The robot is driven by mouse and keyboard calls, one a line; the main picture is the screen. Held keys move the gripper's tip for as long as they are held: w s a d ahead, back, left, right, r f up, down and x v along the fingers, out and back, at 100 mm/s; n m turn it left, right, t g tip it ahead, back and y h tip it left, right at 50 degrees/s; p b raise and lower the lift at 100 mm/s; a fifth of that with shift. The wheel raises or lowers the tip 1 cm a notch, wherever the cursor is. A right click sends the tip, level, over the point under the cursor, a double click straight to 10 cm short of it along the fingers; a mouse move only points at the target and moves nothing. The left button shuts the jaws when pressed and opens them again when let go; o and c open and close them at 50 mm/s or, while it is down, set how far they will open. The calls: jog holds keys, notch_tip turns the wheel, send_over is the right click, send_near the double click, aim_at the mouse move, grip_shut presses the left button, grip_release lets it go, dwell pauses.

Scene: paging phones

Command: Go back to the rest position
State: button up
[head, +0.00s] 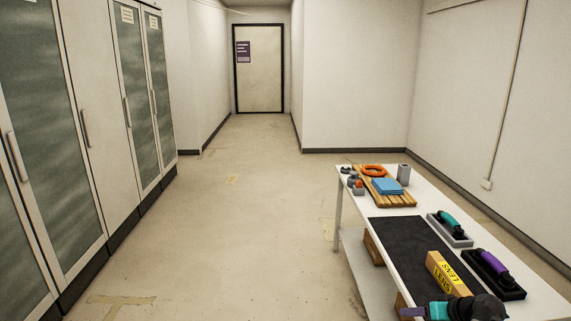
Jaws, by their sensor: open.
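My gripper (412,312) shows at the bottom edge of the head view, over the near end of the white table (540,290). It is teal, black and purple-grey, points left and is partly cut off by the frame. It is open, and I see nothing held in it. A phone with a teal handset (448,220) rests in a grey cradle on the table's right side. Nearer, a phone with a purple handset (494,265) rests in a black cradle. Both handsets lie in their cradles, apart from my gripper.
A wooden slatted board (398,199) holds a blue block (387,186) and an orange ring (373,170). Cabinets (95,120) line the left wall. The floor (230,220) is clear towards the door (259,80).

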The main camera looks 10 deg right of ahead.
jog(key=s+a+f+g+h, duration=0.1)
jog(key=a+f+g, duration=0.2)
jog(key=a+f, duration=0.55)
jog(key=s+a+f+n+g+h, duration=0.1)
jog(key=a+f+g, duration=0.25)
jog(key=a, duration=1.05)
jog(key=s+a+f+g+h, duration=0.1)
jog(key=a+f+g, duration=0.1)
jog(key=a+f, duration=0.75)
jog(key=s+a+f+g+b, duration=0.1)
jog(key=s+f+g+b, duration=0.4)
jog(key=s+f, duration=2)
jog(key=b, duration=0.5)
jog(key=shift+a+f, duration=0.2)
jog(key=shift+a, duration=0.2)
jog(key=shift+s+r+g, duration=0.1)
jog(key=shift+g, duration=0.15)
notch_tip(320, 180, up, 15)
jog(key=p, duration=1.5)
